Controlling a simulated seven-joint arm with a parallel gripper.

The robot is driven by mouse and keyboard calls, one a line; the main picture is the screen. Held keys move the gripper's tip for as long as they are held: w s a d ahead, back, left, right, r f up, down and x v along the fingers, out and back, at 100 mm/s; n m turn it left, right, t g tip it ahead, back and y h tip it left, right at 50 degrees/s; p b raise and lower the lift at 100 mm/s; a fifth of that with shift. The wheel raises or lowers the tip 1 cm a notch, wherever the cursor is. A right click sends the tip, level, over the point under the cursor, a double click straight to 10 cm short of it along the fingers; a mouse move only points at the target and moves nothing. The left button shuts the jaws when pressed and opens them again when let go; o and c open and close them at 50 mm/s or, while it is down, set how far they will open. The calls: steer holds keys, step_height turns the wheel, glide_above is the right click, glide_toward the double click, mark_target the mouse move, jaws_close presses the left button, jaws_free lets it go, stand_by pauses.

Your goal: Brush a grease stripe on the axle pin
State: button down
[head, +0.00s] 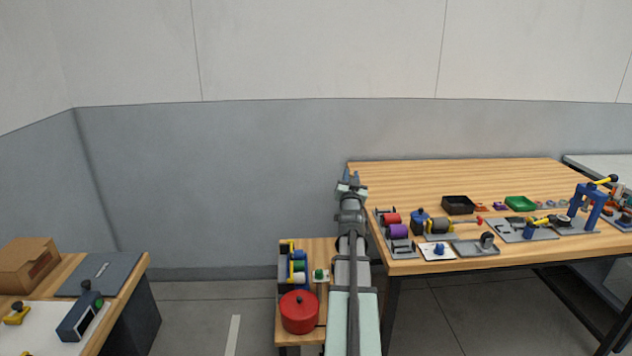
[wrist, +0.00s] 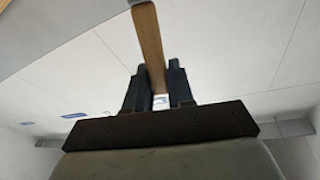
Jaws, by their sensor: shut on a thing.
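My gripper (head: 350,183) is raised near the left end of the large wooden table in the head view. In the wrist view my gripper (wrist: 158,92) has its dark fingers closed on a flat light-brown wooden handle, probably the brush (wrist: 147,40). In the head view the brush is too small to make out. I cannot tell for sure which of the small fixtures on the table holds the axle pin.
The large table (head: 440,178) has several fixtures, trays and spools along its front; its back is clear. A small side table (head: 318,250) bears a red pot (head: 300,312). Another table with a cardboard box (head: 28,264) stands at left. Behind is a wall.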

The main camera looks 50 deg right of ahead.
steer(key=s+d+r+m+g+h, duration=0.1)
steer(key=s+d+r+g, duration=0.2)
steer(key=s+d, duration=1)
steer(key=s+d+r+m+g+h, duration=0.2)
steer(key=s+d, duration=0.7)
steer(key=s, duration=0.9)
steer(key=s+d+r+m+g+h, duration=0.1)
steer(key=s+d+r+g, duration=0.2)
steer(key=s+d, duration=1.05)
steer(key=w+n+t+y, duration=0.5)
steer(key=w+n+t, duration=0.2)
steer(key=t, duration=0.4)
steer(key=w+a+f+n+t+y, duration=0.4)
steer(key=a+f+n+t+y, duration=0.2)
steer(key=y, duration=0.8)
steer(key=shift+a+f+n+t+y, duration=0.35)
steer(key=shift+a+f+n, duration=0.75)
steer(key=shift+n, duration=0.4)
